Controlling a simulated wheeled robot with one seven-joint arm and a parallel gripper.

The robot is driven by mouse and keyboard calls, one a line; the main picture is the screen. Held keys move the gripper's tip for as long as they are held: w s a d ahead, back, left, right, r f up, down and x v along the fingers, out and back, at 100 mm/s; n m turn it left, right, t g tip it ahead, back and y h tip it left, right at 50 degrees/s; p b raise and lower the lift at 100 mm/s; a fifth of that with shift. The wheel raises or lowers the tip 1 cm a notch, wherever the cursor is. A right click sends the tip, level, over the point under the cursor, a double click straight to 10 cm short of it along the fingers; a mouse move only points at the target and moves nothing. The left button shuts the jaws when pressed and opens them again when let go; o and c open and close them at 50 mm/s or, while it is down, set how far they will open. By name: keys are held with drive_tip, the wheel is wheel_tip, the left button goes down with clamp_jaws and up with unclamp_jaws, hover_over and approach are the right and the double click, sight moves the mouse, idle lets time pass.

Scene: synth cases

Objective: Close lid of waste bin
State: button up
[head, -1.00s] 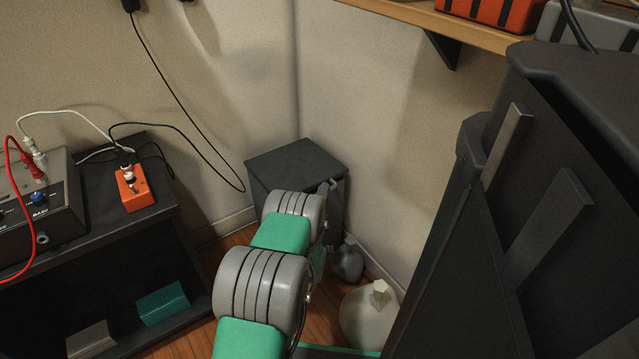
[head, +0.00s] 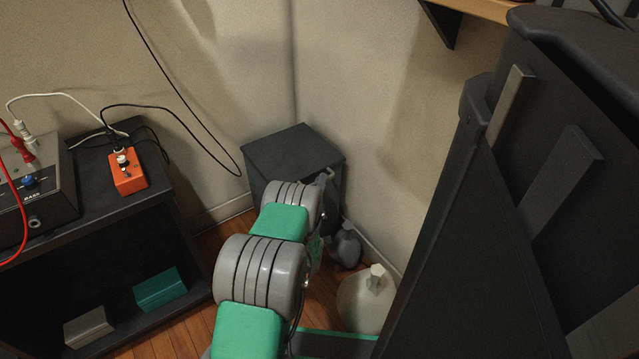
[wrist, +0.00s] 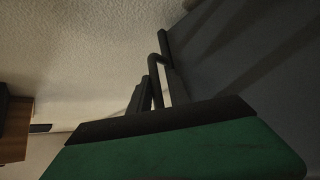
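A dark grey box (head: 295,150) with a flat top stands in the corner of the room. It is the likeliest waste bin, but I cannot tell a lid from its body. In the wrist view a green part with a black edge, probably my gripper (wrist: 150,125), fills the bottom. A bent dark bar (wrist: 157,68) rises just beyond it beside a dark flat surface (wrist: 245,50). Whether the fingers are open or touch the bar is unclear.
A large dark ribbed structure (head: 500,230) stands close on the right. A pale jug (head: 366,300) and a grey round bottle (head: 346,248) stand on the floor between. A black shelf unit (head: 110,220) with an orange box (head: 128,175) is at left. A black cable hangs along the wall.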

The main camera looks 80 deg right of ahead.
drive_tip(key=shift+w+a, duration=0.2)
drive_tip(key=shift+a, duration=0.15)
drive_tip(key=p+v, duration=0.2)
drive_tip(key=v, duration=0.5)
drive_tip(key=shift+f, duration=0.15)
